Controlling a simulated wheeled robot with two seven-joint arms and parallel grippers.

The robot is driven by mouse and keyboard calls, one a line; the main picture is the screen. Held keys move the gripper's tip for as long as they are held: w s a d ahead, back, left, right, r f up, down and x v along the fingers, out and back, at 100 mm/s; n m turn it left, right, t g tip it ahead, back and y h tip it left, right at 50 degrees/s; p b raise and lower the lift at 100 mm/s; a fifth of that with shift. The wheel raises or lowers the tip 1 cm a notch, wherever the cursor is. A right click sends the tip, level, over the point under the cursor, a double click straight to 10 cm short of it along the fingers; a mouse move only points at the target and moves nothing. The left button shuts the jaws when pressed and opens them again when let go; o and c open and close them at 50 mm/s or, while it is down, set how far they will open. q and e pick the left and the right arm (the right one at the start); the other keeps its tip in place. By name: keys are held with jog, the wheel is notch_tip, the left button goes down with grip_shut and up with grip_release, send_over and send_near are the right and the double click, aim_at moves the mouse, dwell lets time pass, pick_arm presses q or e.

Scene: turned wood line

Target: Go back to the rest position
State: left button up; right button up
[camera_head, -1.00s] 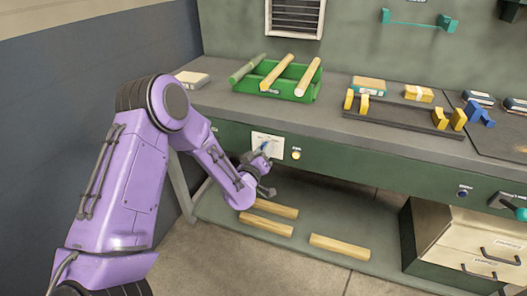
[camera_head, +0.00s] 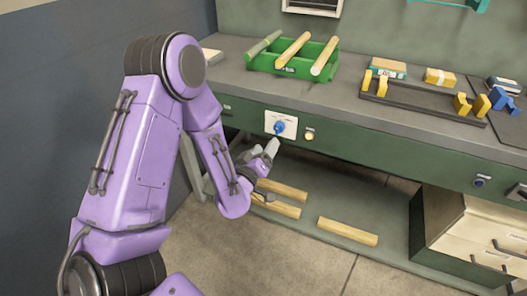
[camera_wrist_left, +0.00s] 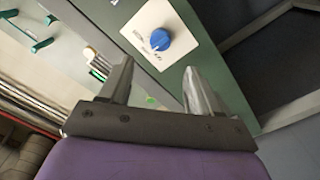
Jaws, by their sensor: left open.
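My left gripper (camera_head: 262,155) is in front of the green workbench, a little below and left of a white panel (camera_head: 272,117) with a blue knob (camera_head: 279,127). In the left wrist view its two fingers (camera_wrist_left: 160,85) stand apart with nothing between them. The blue knob (camera_wrist_left: 160,40) shows there beyond the fingertips, clear of them. My left arm is bent, with its elbow high at the left of the head view. My right gripper is in neither view.
The workbench (camera_head: 220,75) carries a green tray (camera_head: 290,72) with wooden rods and a dark rack (camera_head: 420,105) with yellow supports. Wooden pieces (camera_head: 347,231) lie on the lower shelf. A drawer unit (camera_head: 465,235) stands at the right. Floor is clear in front.

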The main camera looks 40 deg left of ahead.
pick_arm(q)
jog(key=shift+s+d, duration=0.1)
jog(key=shift+s, duration=0.3)
jog(key=s+d+f+m+g+p, duration=0.2)
jog(key=s+f+g+p, duration=0.1)
jog(key=s+f+g, duration=0.75)
jog(key=s+d+f+g+p, duration=0.1)
jog(key=s+f+g, duration=0.1)
jog(key=s+f, duration=0.3)
jog(key=s+d+f+m+g+p, duration=0.1)
jog(key=s+f, duration=0.4)
jog(key=s, duration=0.8)
jog(key=shift+d+m+g+h+p, duration=0.3)
jog(key=shift+g+p, duration=0.15)
jog(key=shift+p, duration=0.3)
